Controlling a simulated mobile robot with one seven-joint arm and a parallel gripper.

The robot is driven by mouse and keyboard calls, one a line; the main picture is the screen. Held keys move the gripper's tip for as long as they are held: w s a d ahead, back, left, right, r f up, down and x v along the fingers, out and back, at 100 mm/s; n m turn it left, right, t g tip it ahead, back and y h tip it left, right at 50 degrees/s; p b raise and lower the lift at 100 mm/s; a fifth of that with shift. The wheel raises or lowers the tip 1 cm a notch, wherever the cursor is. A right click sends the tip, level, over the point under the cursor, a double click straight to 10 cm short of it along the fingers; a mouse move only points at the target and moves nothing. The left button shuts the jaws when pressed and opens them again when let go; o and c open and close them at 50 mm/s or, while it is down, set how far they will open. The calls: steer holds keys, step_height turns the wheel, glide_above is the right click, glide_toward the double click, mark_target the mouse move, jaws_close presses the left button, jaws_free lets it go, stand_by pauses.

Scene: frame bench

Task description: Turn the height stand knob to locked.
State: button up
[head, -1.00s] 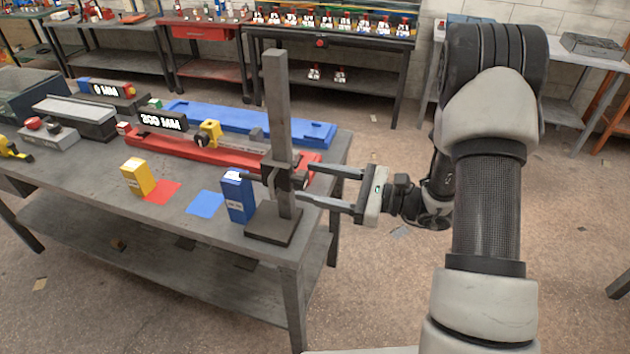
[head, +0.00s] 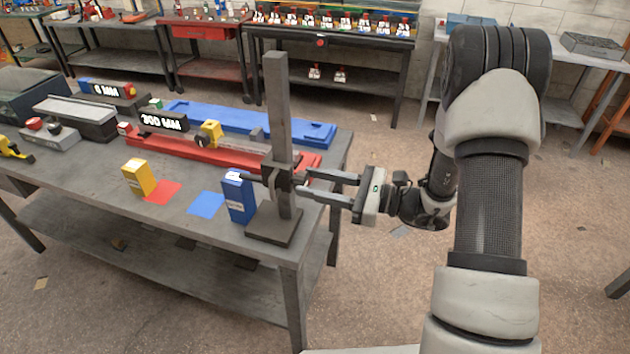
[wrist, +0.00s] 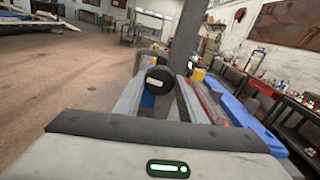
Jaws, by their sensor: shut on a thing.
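The height stand (head: 279,130) is a grey upright post on a dark square base at the near right corner of the bench. A dark sliding block (head: 274,176) sits on the post, with an arm reaching left to the blue block (head: 238,197). My gripper (head: 299,183) comes from the right, its two fingers level with the sliding block. In the wrist view the round black knob (wrist: 160,76), with a white mark on its face, lies between the fingertips. My gripper is shut on the knob. In the head view the fingers mostly hide the knob.
The grey bench (head: 105,215) also bears a yellow block (head: 138,177), a red square (head: 162,191), a blue square (head: 206,204), a red rail (head: 170,143) and a blue rail (head: 250,121). Open floor (head: 400,280) lies right of the bench.

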steer(key=m+p, duration=0.2)
steer(key=m, duration=0.2)
steer(key=shift+w+d+r+p, duration=0.1)
steer(key=shift+r+p, duration=0.05)
steer(key=shift+p, duration=0.25)
steer(key=m+p, duration=0.3)
steer(key=m, duration=0.1)
steer(key=shift+m, duration=0.4)
steer(key=m+p, duration=0.3)
steer(key=m, duration=0.1)
steer(key=shift+f+m+p, duration=0.2)
steer(key=shift+m+p, duration=0.25)
steer(key=shift+m, duration=0.6)
steer(key=shift+f+m+p, duration=0.15)
steer(key=shift+m+p, duration=0.25)
steer(key=shift+m, duration=0.65)
steer(key=o, duration=1)
steer(key=shift+o, duration=0.2)
steer(key=b+v, duration=0.2)
steer(key=v, duration=1.5)
steer(key=shift+d+b, duration=0.2)
steer(key=shift+b, duration=0.1)
